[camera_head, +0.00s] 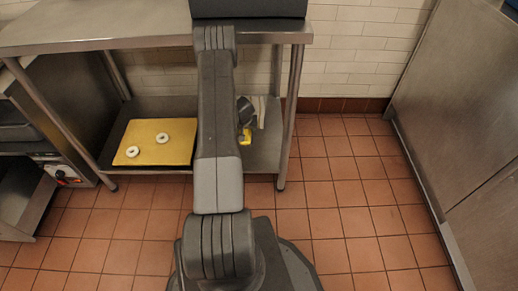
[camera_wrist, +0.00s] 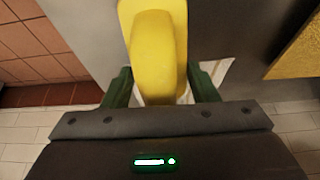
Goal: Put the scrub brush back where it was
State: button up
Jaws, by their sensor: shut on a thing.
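The scrub brush (camera_wrist: 155,60) is yellow and fills the top middle of the wrist view. My gripper (camera_wrist: 160,82) is shut on it, with one green finger on each side. In the head view a small yellow part of the brush (camera_head: 245,138) shows just right of my arm, over the right part of the lower shelf (camera_head: 264,150). My gripper (camera_head: 245,112) is partly hidden there behind my arm. I cannot tell whether the brush touches the shelf.
A whitish item (camera_head: 260,108) is close beside my gripper. The table's steel leg (camera_head: 290,115) stands to the right. The tiled floor (camera_head: 345,190) is clear.

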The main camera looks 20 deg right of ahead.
aim_at(245, 133)
jog(key=shift+d+f+b, duration=0.2)
jog(key=shift+f+b, duration=0.3)
jog(key=shift+f, duration=0.05)
notch_tip(245, 133, down, 9)
jog(key=b, duration=0.9)
jog(key=o, duration=0.9)
jog(key=shift+f, duration=0.1)
jog(key=shift+o, duration=0.2)
jog(key=shift+r, duration=0.3)
jog(key=p+v, duration=0.1)
jog(key=v, duration=1.1)
jog(key=shift+s+a+f+p, duration=0.1)
jog(key=shift+p, duration=0.2)
